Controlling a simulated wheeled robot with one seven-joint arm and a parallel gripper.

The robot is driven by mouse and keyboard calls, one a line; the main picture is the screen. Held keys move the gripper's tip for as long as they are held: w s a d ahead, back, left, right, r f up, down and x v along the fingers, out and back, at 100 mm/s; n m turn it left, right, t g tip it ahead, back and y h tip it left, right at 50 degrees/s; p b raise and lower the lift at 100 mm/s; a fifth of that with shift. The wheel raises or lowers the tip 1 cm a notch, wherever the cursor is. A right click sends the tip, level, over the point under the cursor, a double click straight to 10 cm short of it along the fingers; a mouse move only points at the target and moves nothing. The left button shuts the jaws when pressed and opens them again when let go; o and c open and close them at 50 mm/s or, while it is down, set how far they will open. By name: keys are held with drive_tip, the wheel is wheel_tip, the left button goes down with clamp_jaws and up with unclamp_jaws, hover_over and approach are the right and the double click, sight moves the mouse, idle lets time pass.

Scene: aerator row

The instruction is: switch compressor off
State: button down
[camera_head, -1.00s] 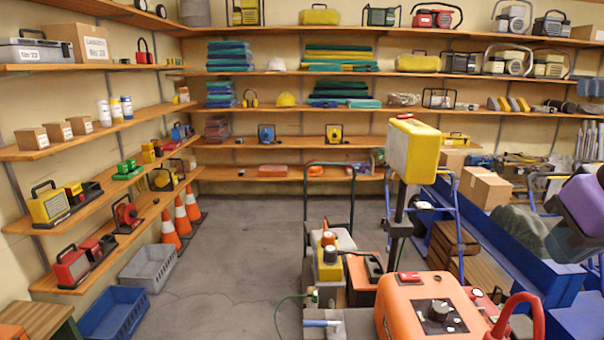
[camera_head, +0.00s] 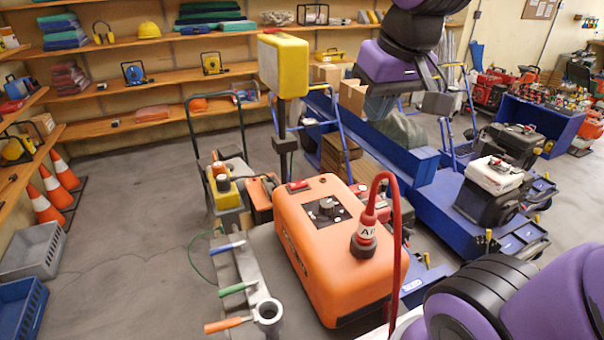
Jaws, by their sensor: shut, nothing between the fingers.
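The orange compressor (camera_head: 340,250) stands in the middle foreground. A dark panel on its top carries a round black knob (camera_head: 327,206). A small red switch (camera_head: 298,186) is at its far left top edge; its setting is too small to read. A red hose (camera_head: 381,195) rises from a labelled fitting on its right side. My gripper (camera_head: 437,103) is at the upper right, beyond and above the compressor, apart from it. It is shut and empty; its fingertips are small and hard to make out.
A yellow box on a post (camera_head: 284,68) stands behind the compressor. A manifold with coloured levers (camera_head: 245,285) is at its left front. A blue bench (camera_head: 425,205) with machines is on the right. Orange cones (camera_head: 46,207) stand at left, with open floor (camera_head: 130,235) between.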

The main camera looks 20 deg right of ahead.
drive_tip(key=w+a+f+g, duration=0.1)
drive_tip(key=w+f+g, duration=0.15)
drive_tip(key=w, duration=0.65)
drive_tip(key=g, duration=0.1)
hover_over(304, 182)
wheel_tip(304, 182, down, 8)
drive_tip(key=shift+a+r, duration=0.15)
wheel_tip(304, 182, down, 14)
idle(0.3)
